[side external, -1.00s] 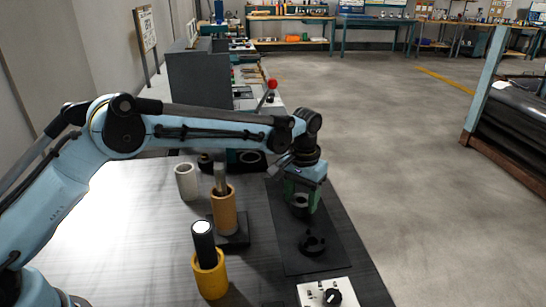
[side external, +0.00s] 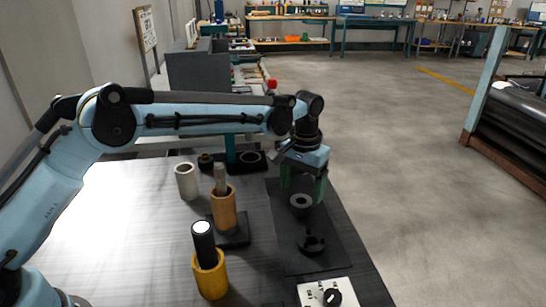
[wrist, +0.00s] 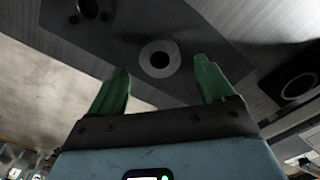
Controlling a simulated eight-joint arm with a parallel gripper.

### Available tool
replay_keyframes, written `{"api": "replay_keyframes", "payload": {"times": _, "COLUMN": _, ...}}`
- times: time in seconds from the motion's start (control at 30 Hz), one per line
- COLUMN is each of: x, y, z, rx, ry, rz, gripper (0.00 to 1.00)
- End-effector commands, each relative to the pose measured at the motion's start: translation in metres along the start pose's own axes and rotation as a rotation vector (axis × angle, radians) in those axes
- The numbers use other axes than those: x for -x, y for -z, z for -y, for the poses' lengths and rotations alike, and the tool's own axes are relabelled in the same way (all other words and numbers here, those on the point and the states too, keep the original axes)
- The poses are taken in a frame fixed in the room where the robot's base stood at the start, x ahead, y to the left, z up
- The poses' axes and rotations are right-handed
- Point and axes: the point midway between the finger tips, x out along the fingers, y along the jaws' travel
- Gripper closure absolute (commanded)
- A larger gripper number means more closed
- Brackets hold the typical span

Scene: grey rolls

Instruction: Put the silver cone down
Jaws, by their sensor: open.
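The silver cone (side external: 300,202) stands on the dark mat (side external: 325,235) on the table. In the wrist view it shows from above as a grey ring with a dark hole (wrist: 160,58). My gripper (side external: 305,188) is open just above and behind it. In the wrist view its two green fingers (wrist: 163,85) are spread wide, with the cone beyond their tips and clear of both.
A black ring-shaped fixture (side external: 311,243) sits nearer on the mat, with a white control box with a black knob (side external: 331,293) in front. Yellow holders with cylinders (side external: 209,273) (side external: 223,205) and a pale hollow roll (side external: 186,182) stand to the left.

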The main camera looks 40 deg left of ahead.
Motion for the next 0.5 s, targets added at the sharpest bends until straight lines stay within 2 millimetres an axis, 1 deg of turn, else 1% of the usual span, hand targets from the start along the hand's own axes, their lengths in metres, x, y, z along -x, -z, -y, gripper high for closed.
{"api": "replay_keyframes", "payload": {"times": 0.03, "x": 0.012, "y": 0.0, "z": 0.0, "rx": 0.0, "ry": 0.0, "rz": 0.0, "gripper": 0.18}}
{"api": "replay_keyframes", "payload": {"times": 0.2, "x": 0.046, "y": 0.0, "z": 0.0, "rx": 0.0, "ry": 0.0, "rz": 0.0, "gripper": 0.18}}
{"api": "replay_keyframes", "payload": {"times": 0.3, "x": 0.062, "y": 0.0, "z": 0.0, "rx": 0.0, "ry": 0.0, "rz": 0.0, "gripper": 0.18}}
{"api": "replay_keyframes", "payload": {"times": 0.5, "x": 0.08, "y": 0.0, "z": 0.0, "rx": 0.0, "ry": 0.0, "rz": 0.0, "gripper": 0.18}}
